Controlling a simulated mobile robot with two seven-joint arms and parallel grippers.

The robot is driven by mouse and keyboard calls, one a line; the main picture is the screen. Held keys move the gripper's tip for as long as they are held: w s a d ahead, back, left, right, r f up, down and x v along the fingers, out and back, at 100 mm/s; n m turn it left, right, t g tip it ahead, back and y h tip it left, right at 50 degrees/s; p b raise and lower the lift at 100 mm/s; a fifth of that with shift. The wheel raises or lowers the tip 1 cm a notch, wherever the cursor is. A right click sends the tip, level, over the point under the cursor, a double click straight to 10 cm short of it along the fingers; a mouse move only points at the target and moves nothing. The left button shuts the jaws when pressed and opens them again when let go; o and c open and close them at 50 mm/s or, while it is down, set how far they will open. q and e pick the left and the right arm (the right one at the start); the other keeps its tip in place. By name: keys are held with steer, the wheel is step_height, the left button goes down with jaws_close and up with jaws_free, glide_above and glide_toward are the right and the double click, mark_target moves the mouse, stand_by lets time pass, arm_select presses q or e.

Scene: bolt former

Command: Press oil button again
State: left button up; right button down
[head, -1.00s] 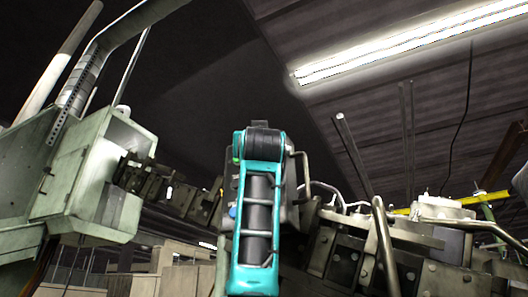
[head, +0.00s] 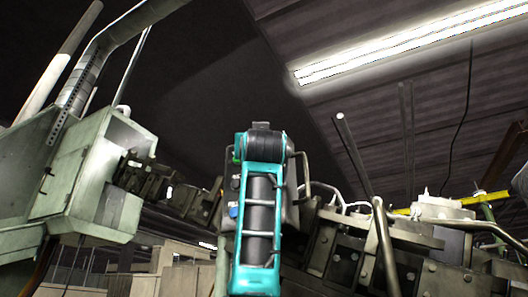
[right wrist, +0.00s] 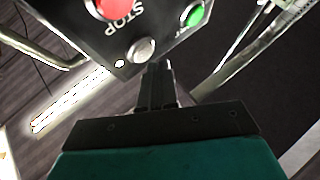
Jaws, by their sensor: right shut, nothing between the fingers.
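The control box shows in the right wrist view as a dark panel (right wrist: 88,42) with a red button (right wrist: 113,7) marked STOP, a grey button (right wrist: 141,50) and a green button (right wrist: 194,15). No oil label is readable. My right gripper (right wrist: 156,68) is shut and empty, its tips close to the panel's edge beside the grey button. I cannot tell whether they touch it. In the head view my teal right arm covers most of the box; a blue button (head: 233,212) shows at its left edge. My left gripper is out of view.
Bent metal rods (head: 384,245) and dark machine blocks (head: 340,250) stand right of the box. A pale green machine housing (head: 85,175) is at the left. A bright ceiling lamp (head: 410,45) hangs above.

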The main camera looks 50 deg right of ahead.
steer(key=shift+w+d, duration=0.15)
steer(key=shift+d, duration=0.5)
stand_by(0.7)
steer(key=shift+a, duration=0.15)
steer(key=shift+s+a, duration=0.25)
steer(key=shift+a, duration=0.45)
steer(key=a, duration=0.2)
steer(key=s+a, duration=0.1)
steer(key=a, duration=0.1)
steer(key=shift+s+a+b, duration=0.2)
steer(key=shift+a+b, duration=0.15)
steer(key=shift+a, duration=0.05)
steer(key=shift+w+f, duration=0.1)
stand_by(0.7)
